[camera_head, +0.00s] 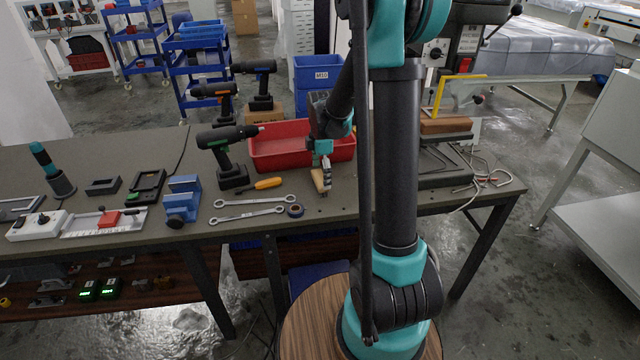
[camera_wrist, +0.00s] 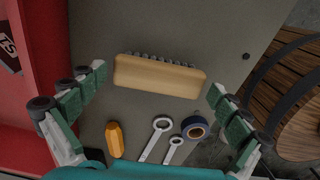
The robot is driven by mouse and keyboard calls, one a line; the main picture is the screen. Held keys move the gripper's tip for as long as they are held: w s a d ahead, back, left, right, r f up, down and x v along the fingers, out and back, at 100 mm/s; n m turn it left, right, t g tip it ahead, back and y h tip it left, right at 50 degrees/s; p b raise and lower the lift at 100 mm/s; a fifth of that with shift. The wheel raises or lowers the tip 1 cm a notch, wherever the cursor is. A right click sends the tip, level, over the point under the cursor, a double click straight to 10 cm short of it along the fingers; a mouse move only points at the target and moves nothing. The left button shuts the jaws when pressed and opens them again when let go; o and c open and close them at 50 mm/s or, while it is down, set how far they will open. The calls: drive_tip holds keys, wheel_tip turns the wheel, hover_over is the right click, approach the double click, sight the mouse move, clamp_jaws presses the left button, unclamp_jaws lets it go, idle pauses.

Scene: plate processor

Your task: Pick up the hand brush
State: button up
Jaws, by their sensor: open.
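The hand brush (camera_wrist: 158,77) has a light wooden back and a row of dark bristles along its far edge. It lies on the grey table top, in the middle of the wrist view. In the head view the brush (camera_head: 319,181) shows partly, under my gripper (camera_head: 324,170), near the front edge of the table. In the wrist view my gripper (camera_wrist: 158,84) is open, with one finger to the left of the brush and one to the right. Both fingers look apart from it.
A red tray (camera_head: 280,147) stands behind the brush. A yellow-handled tool (camera_head: 268,184), two wrenches (camera_head: 248,210) and a roll of tape (camera_head: 295,210) lie to its left. A black drill (camera_head: 229,150) stands further left. Bare table top (camera_wrist: 180,25) surrounds the brush's bristle side.

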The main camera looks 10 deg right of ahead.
sight(321, 178)
drive_tip(key=shift+f, duration=1.05)
drive_tip(key=c, duration=0.9)
drive_tip(key=shift+o, duration=0.2)
drive_tip(key=shift+r, duration=0.2)
wheel_tip(321, 178, up, 20)
drive_tip(key=shift+f, duration=0.15)
